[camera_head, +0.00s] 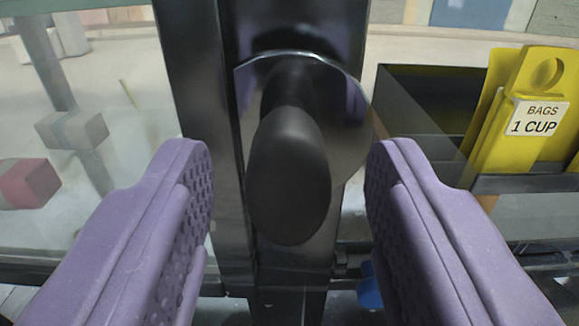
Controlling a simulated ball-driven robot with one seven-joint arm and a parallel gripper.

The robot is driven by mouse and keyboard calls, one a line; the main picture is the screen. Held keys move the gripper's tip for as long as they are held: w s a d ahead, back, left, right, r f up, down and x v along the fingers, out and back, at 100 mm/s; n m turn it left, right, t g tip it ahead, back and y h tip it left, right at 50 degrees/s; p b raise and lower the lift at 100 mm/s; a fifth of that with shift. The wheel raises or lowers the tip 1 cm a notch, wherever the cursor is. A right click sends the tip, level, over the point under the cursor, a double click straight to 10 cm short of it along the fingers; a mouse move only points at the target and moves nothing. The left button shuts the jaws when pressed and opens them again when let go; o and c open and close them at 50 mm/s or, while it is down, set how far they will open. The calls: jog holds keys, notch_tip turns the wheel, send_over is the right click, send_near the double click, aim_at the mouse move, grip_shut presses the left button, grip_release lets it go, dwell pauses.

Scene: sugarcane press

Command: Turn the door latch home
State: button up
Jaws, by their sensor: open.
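The door latch (288,178) is a black oval knob on a short stem, in the middle of the camera view. It points downward, its long side upright. Behind it is a shiny round plate (345,160) on a dark metal post (205,90). My gripper (288,165) is open, with one purple ridged finger on each side of the knob. Clear gaps show between the knob and both fingertips, so neither finger appears to touch it.
A yellow holder labelled "BAGS 1 CUP" (520,110) stands at the right by a dark tray (425,100). A small blue thing (369,288) shows low down.

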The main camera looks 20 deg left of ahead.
grip_shut()
jog(key=shift+n, duration=0.3)
jog(key=n+b, duration=0.2)
jog(key=n, duration=0.1)
jog(key=shift+a+f, duration=0.1)
jog(key=n+b, duration=0.3)
jog(key=n, duration=0.2)
jog(key=shift+s+f, duration=0.1)
jog(key=n+b, duration=0.3)
jog(key=n, duration=0.2)
jog(key=shift+a+f+b, duration=0.1)
jog(key=shift+f+b, duration=0.05)
jog(key=shift+b, duration=0.25)
jog(key=shift+n+b, duration=1.3)
jog(key=shift+n, duration=0.8)
